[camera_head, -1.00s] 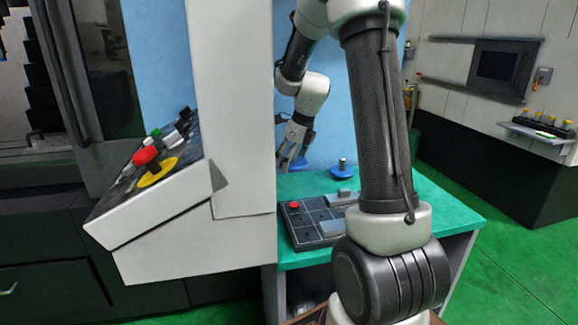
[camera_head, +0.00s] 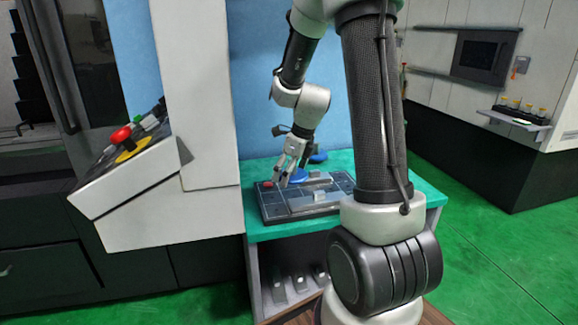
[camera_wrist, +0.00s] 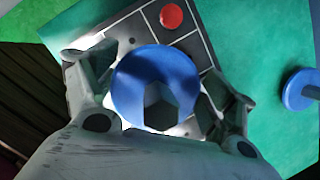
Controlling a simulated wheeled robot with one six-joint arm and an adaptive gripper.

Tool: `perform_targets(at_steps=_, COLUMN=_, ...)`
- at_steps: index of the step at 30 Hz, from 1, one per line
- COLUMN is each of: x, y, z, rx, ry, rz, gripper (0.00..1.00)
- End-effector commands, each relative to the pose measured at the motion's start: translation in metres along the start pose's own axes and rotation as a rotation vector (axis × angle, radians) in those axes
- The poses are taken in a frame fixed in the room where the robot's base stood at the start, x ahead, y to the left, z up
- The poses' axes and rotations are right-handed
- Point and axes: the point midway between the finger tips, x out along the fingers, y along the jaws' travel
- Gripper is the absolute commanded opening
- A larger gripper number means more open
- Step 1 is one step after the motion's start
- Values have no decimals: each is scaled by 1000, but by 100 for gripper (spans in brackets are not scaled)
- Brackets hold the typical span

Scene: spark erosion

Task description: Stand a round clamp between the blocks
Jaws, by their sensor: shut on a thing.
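My gripper (camera_head: 290,172) is shut on a round clamp, a blue disc (camera_head: 299,176) with a stem, over the dark gridded plate (camera_head: 272,211). In the wrist view the disc (camera_wrist: 140,75) lies between my two fingers (camera_wrist: 158,95) and covers part of the plate (camera_wrist: 120,40). I cannot tell whether it touches the plate. Two light grey blocks show on the plate: the rear block (camera_head: 320,177) and the front block (camera_head: 320,197). The held clamp is close to them, to the left and behind.
A second blue round clamp (camera_head: 319,156) stands on the green table top (camera_head: 262,233), behind the plate; it also shows in the wrist view (camera_wrist: 299,89). A red round piece (camera_head: 267,184) sits at the plate's left corner. A machine panel (camera_head: 125,165) juts out at the left.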

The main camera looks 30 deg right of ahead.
Motion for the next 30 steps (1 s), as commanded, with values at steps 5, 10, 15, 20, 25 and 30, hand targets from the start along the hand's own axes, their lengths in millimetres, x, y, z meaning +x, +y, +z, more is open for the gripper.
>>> perform_targets(at_steps=5, x=15, y=0, z=-4, rx=0, ry=0, rz=0, gripper=42)
perform_targets(at_steps=10, x=27, y=0, z=-8, rx=0, ry=0, rz=-1, gripper=42)
perform_targets(at_steps=15, x=37, y=0, z=-11, rx=0, ry=-1, rz=0, gripper=42)
perform_targets(at_steps=20, x=42, y=0, z=-13, rx=-1, ry=-1, rz=-1, gripper=42)
perform_targets(at_steps=25, x=43, y=0, z=-13, rx=-1, ry=-1, rz=-1, gripper=42)
perform_targets(at_steps=30, x=43, y=0, z=-13, rx=-1, ry=-1, rz=-1, gripper=42)
